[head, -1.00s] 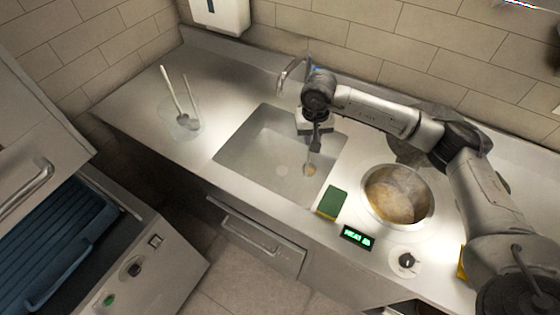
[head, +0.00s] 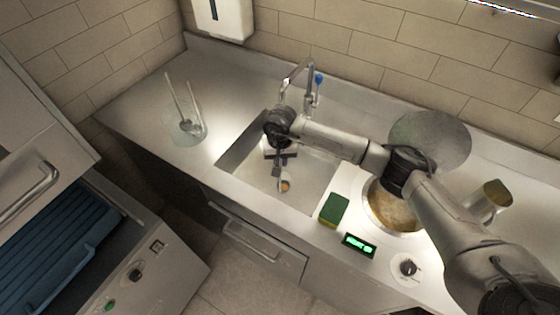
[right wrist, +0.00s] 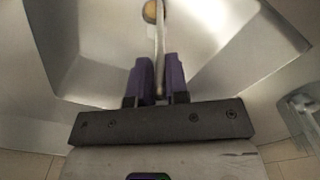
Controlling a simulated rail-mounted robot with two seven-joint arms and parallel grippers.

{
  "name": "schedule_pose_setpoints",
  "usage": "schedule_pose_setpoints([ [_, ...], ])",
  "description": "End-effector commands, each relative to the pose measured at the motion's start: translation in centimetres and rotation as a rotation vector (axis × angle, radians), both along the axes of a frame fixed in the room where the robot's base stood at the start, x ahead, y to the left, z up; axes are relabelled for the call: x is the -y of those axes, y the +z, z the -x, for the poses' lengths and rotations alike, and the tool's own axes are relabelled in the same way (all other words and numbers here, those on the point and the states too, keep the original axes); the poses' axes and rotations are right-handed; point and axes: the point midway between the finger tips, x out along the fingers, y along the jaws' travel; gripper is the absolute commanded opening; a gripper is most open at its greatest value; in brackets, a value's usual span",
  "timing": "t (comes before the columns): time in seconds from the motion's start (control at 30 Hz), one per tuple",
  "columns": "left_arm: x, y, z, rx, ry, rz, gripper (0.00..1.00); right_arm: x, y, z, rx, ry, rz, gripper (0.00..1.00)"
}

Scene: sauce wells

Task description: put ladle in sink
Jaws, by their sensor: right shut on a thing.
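The ladle (head: 285,187) hangs from my right gripper (head: 281,165), with its brownish bowl low inside the sink basin. My right gripper is shut on the ladle's handle, above the basin. In the right wrist view the pale handle runs between the purple fingers (right wrist: 158,75) to the round ladle bowl (right wrist: 151,12). The sink (head: 312,178) is a pale rectangular basin let into the counter; its sloping walls also show in the right wrist view (right wrist: 90,55). I cannot tell whether the bowl touches the sink floor. My left gripper is not in view.
A tap (head: 309,85) stands behind the sink. A green and yellow sponge (head: 334,209) lies right of it. A pot of brownish food (head: 392,212) is partly hidden by my right arm. A clear container (head: 183,133) with utensils stands at the left.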

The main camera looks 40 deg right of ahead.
Motion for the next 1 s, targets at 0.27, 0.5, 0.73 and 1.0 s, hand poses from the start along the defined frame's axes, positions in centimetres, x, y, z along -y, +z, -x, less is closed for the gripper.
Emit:
schedule_pose_setpoints([
  [0.27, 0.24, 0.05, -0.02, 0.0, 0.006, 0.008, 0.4, 0.0, -1.19, -0.02, 0.002, 0.0, -0.001, 0.0],
  [0.5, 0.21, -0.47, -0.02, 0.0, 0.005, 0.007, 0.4, 0.0, -1.71, 0.0, 0.001, 0.0, -0.001, 0.0],
  [0.73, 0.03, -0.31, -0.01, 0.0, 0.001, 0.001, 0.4, -0.01, -1.54, 0.01, 0.001, 0.0, -0.001, 0.36],
  [1.0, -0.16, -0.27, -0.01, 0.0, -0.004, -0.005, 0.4, 0.01, -1.49, 0.01, 0.001, 0.0, -0.001, 0.4],
])
